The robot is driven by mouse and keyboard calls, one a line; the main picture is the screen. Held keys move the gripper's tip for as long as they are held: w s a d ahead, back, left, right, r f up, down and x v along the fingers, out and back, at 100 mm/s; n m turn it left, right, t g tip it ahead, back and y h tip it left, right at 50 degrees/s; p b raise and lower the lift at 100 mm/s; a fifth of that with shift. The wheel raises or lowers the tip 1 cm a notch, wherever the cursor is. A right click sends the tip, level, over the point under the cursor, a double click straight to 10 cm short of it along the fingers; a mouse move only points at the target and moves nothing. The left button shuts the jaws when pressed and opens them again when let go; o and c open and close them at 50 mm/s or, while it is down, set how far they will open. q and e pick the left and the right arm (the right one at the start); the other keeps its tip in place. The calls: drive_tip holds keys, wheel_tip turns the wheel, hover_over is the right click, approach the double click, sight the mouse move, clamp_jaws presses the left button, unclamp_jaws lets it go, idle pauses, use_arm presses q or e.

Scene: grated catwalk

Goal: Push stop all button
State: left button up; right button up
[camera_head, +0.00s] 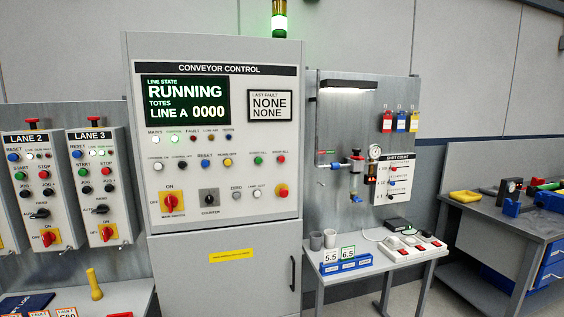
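The conveyor control cabinet (218,130) stands upright in the middle of the view. Its stop all button is a small red round button (281,159) at the right end of the upper button row, under a small label that seems to read STOP ALL. A green button (258,160) sits just left of it. The screen (185,102) reads RUNNING, LINE A 0000. Neither of my grippers is in view, and nothing covers the stop all button.
A red rotary main switch (172,201) is at the panel's lower left. A small table (385,262) with cups and blue bins stands right of the cabinet. A workbench (510,225) is farther right. The stack light (279,22) glows green.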

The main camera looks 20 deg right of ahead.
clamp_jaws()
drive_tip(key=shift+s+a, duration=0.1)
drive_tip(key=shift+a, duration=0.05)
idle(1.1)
